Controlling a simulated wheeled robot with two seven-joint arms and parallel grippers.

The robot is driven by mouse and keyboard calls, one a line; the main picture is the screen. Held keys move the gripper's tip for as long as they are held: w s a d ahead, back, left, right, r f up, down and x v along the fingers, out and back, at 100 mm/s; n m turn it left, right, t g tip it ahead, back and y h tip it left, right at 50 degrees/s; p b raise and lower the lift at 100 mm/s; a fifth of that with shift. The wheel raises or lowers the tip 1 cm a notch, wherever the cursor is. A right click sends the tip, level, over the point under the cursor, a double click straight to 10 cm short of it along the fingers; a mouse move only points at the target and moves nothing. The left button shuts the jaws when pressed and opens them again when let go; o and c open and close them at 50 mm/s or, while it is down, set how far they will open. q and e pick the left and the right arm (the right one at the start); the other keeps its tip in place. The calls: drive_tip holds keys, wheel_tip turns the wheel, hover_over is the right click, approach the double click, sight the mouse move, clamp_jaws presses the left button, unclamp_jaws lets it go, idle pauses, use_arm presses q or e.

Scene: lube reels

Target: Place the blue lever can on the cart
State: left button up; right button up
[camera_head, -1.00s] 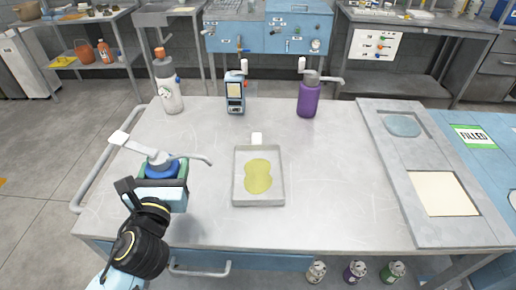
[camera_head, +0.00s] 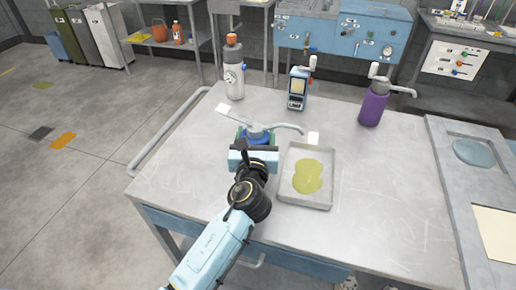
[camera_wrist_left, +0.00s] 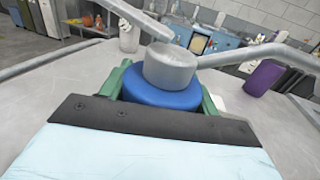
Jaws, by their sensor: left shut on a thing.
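The blue lever can (camera_head: 257,138) has a grey top, a long spout to the right and a pale lever to the left. My left gripper (camera_head: 253,145) is shut on it. In the left wrist view, green fingers flank the can's blue body (camera_wrist_left: 165,95). The can looks upright, over the grey top of what appears to be the cart (camera_head: 190,175), with a tubular handle on its left. I cannot tell whether the can's base touches the top, because my gripper hides it. My right gripper is not in view.
A tray with a yellow-green puddle (camera_head: 307,177) lies just right of the can. A white bottle (camera_head: 234,75), a blue-grey handheld device (camera_head: 298,88) and a purple can (camera_head: 373,104) stand behind. Bare surface lies at the left and front.

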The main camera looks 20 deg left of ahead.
use_arm(q)
drive_tip(key=shift+f+b, duration=0.5)
drive_tip(key=shift+f, duration=1)
drive_tip(key=shift+f, duration=0.15)
drive_tip(key=o, duration=1.3)
drive_tip(key=shift+o, duration=0.2)
drive_tip(key=shift+s, duration=0.2)
drive_tip(key=v, duration=1.1)
drive_tip(key=shift+s+d, duration=0.15)
drive_tip(key=shift+s, duration=0.15)
